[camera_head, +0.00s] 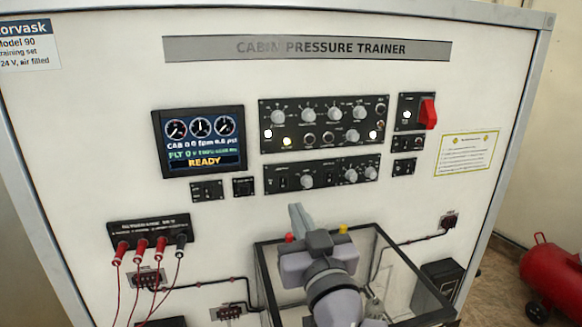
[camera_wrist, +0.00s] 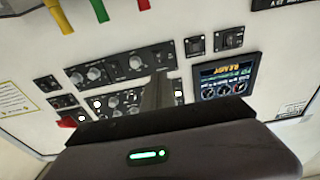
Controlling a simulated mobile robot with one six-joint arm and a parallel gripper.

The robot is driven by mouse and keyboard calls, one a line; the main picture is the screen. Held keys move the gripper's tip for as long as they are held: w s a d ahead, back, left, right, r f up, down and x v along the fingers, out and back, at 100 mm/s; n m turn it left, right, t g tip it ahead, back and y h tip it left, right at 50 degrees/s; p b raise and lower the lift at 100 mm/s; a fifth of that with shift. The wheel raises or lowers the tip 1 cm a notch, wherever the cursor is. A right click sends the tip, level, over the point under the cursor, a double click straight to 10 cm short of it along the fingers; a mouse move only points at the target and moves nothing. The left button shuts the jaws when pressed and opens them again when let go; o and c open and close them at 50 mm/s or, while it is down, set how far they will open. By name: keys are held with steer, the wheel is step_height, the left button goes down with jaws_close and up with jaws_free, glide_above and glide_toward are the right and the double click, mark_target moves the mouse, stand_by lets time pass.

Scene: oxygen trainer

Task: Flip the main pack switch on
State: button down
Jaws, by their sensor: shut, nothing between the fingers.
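The white trainer cabinet (camera_head: 225,80) is headed CABIN PRESSURE TRAINER. Its black lower control panel (camera_head: 322,176) has small toggles and grey knobs; it also shows in the wrist view (camera_wrist: 118,72). Two small switch modules (camera_head: 207,191) (camera_head: 243,187) sit below the screen. The labels are too small to read, so I cannot tell which is the main pack switch or its position. My gripper (camera_head: 297,211) is shut and empty, pointing toward the cabinet face below the lower panel. In the wrist view its fingers (camera_wrist: 157,92) cover part of the panels.
The screen (camera_head: 200,142) reads READY. A red guard or lever (camera_head: 428,113) juts out at the upper right. A clear-sided box (camera_head: 265,285) sticks out around my arm. Red-plugged cables (camera_head: 140,250) hang at lower left. A red tank (camera_head: 555,275) stands right.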

mark_target(283, 180)
steer(key=p+x, duration=0.1)
steer(key=x, duration=0.7)
steer(key=shift+w+a, duration=0.15)
steer(key=shift+w, duration=0.25)
